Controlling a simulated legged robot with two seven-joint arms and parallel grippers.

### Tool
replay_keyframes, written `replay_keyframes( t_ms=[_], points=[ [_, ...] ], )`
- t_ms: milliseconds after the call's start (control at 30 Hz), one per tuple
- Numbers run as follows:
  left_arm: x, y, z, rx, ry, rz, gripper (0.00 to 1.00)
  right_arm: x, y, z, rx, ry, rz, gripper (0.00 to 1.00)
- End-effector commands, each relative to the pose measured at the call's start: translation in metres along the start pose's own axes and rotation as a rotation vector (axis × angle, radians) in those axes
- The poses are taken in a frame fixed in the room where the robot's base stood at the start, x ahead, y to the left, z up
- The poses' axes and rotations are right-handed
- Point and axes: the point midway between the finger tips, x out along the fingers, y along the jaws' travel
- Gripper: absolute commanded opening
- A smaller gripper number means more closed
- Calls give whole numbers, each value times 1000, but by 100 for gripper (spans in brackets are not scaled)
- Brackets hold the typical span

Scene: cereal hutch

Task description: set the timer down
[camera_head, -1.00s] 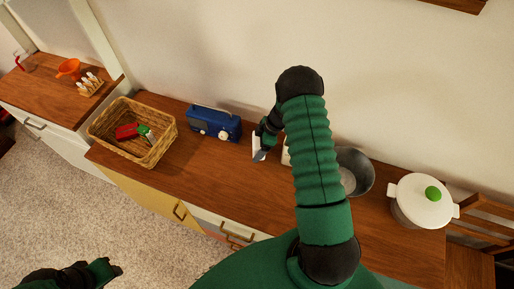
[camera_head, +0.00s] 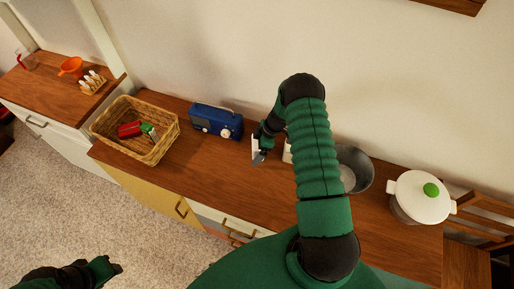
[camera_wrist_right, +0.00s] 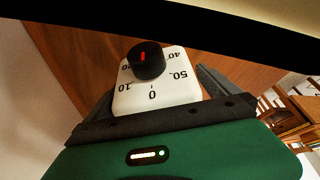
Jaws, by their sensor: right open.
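The timer (camera_wrist_right: 160,92) is a white block with a black knob, a red mark and printed numbers. In the right wrist view it sits between the two dark fingers of my right gripper (camera_wrist_right: 157,92), which is open, with wood behind it. In the head view my right gripper (camera_head: 259,156) is low over the counter, beside a white piece (camera_head: 255,146) that appears to be the timer. Whether the timer touches the wood is hard to tell. My left gripper (camera_head: 108,268) is at the bottom left, away from the counter; its fingers are unclear.
On the wooden counter (camera_head: 210,170) stand a wicker basket (camera_head: 150,160) with red and green things, a blue radio (camera_head: 216,120), a grey metal bowl (camera_head: 356,160) and a white pot (camera_head: 420,200) with a green knob. My right arm partly hides another white object (camera_head: 287,152).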

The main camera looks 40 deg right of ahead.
Motion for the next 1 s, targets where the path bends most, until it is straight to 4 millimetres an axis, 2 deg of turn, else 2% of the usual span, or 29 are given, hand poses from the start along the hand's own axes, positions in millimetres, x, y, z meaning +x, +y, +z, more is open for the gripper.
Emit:
replay_keyframes(
  t_ms=[167,400,500,633,667,733,867,900,967,1000],
  points=[
    [4,0,1,-1,0,0,40,-29,3,2,1,0,5,100],
    [9,0,2,0,0,0,40,-91,3,3,1,1,4,100],
    [10,0,2,0,0,0,40,-108,3,3,0,1,1,100],
    [10,0,2,0,0,0,40,-119,4,-3,2,9,14,100],
    [10,0,2,0,0,0,40,-121,7,-11,3,20,34,100],
    [10,0,2,0,0,0,40,-128,17,-40,12,62,112,100],
    [9,0,2,0,0,0,40,-155,38,-119,92,156,351,100],
    [10,0,2,0,0,0,40,-166,38,-138,137,171,421,100],
    [10,0,2,0,0,0,40,-180,32,-159,219,178,504,100],
    [10,0,2,0,0,0,40,-188,21,-168,279,172,542,100]
  ],
)
